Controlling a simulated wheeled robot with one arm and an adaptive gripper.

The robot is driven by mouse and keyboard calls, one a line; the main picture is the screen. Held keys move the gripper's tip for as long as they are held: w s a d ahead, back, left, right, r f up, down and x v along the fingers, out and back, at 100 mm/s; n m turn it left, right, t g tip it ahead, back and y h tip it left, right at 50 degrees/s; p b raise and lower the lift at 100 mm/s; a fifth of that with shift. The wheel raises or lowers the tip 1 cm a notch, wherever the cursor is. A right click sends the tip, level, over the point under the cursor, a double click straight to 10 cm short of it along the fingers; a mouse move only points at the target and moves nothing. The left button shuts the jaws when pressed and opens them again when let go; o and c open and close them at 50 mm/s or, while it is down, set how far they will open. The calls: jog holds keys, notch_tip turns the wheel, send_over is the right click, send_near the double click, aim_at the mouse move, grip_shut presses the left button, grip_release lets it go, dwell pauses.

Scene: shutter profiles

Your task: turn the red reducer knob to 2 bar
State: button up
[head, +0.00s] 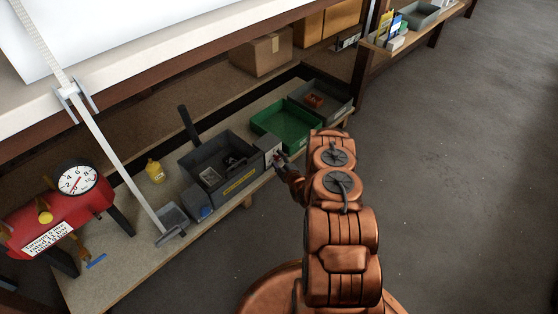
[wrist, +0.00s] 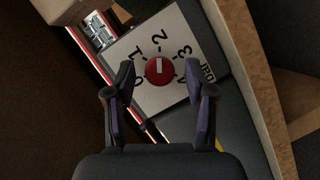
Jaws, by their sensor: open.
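The red reducer knob (wrist: 160,70) is round, with a white mark on its upper half, on a pale plate (wrist: 178,30) with numbers from 0 to 4. The mark points up in the picture, roughly towards the 2; I cannot tell whether it is exactly on it. My gripper (wrist: 160,80) is open, one fingertip left and one right of the knob, with gaps between. How close the fingertips are in depth is unclear. In the head view my gripper (head: 283,165) is at the pale plate (head: 269,147) by the shelf's front edge; the knob cannot be made out there.
A grey bin (head: 215,165) and a green tray (head: 285,127) stand close to the plate. A red tank (head: 60,212) with a round gauge (head: 78,180) and a yellow bottle (head: 155,170) are further left. Open floor (head: 450,170) lies to the right.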

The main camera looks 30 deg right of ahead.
jog(key=v, duration=1.2)
jog(key=shift+d, duration=0.1)
dwell(0.4)
